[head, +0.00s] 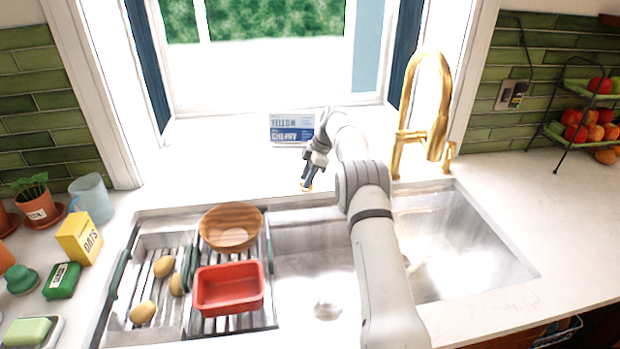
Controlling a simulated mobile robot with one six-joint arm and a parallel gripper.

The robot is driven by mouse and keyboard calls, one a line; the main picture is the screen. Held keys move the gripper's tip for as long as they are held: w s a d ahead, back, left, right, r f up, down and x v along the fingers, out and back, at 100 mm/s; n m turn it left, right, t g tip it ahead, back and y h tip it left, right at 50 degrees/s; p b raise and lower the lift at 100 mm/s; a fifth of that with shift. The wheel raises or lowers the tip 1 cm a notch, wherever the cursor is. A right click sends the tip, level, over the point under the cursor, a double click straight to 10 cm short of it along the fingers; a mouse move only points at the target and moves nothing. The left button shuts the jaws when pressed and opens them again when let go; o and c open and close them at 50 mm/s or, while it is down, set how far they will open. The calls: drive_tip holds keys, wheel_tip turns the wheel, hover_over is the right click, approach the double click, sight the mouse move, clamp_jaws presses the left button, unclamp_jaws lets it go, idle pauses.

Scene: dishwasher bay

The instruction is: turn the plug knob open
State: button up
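My gripper (308,181) points down at the back rim of the sink (300,239), left of the gold faucet (440,110). Its dark fingers are small in the head view, and I cannot tell whether they are open or shut. A small yellow-gold spot shows at the fingertips; I cannot tell whether it is the plug knob or part of the gripper. No plug knob shows clearly elsewhere. A round drain (326,309) lies in the bright left basin. My arm hides part of the sink's middle and the counter behind it.
A rack over the left basin holds a wooden bowl (231,227), a red tub (229,289) and several potatoes (164,266). A blue-and-white box (291,128) stands on the sill behind my gripper. The right basin (450,245) looks mostly clear.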

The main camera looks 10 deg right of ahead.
drive_tip(key=v, duration=0.7)
drive_tip(key=shift+r, duration=0.1)
